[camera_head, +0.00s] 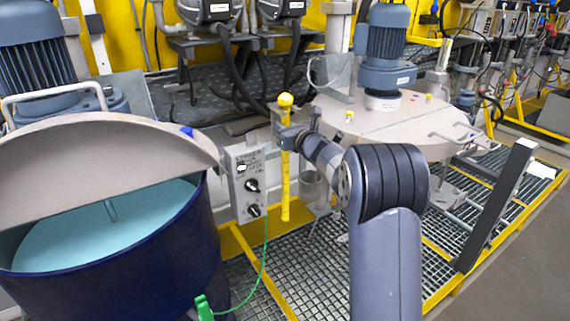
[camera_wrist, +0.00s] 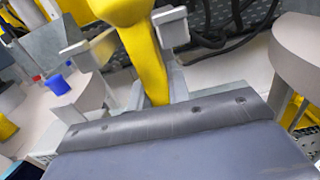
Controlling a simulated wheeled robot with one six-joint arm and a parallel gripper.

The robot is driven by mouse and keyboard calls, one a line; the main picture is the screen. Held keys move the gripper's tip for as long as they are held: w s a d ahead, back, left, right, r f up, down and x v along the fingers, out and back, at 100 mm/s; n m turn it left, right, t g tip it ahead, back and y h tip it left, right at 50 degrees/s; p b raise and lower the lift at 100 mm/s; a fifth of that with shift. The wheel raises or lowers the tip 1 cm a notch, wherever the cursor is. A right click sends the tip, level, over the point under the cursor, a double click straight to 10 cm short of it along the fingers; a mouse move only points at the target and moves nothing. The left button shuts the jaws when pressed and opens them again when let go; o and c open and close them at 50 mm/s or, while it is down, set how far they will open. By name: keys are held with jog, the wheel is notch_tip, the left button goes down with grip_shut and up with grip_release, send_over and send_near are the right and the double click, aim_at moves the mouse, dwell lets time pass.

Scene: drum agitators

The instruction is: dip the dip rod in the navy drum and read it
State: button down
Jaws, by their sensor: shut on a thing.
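The yellow dip rod (camera_head: 286,185) hangs upright in the middle of the head view, with a round yellow knob on top. My gripper (camera_head: 288,138) is shut on the rod a little below the knob. In the wrist view the rod (camera_wrist: 145,55) runs between the two fingers of my gripper (camera_wrist: 135,45). The navy drum (camera_head: 130,285) stands at the left, its grey lid half open and pale teal liquid (camera_head: 105,232) showing inside. The rod is to the right of the drum, apart from it. Any reading marks on the rod are too small to tell.
A grey control box (camera_head: 247,185) with knobs stands between drum and rod. A green clamp (camera_head: 203,308) with a cable is at the drum's front. Another vessel with a grey lid (camera_head: 385,122) and blue motor is behind my arm. Grating (camera_head: 300,270) covers the floor.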

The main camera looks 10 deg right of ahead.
jog(key=b+v, duration=0.6)
jog(key=v, duration=0.4)
dwell(0.7)
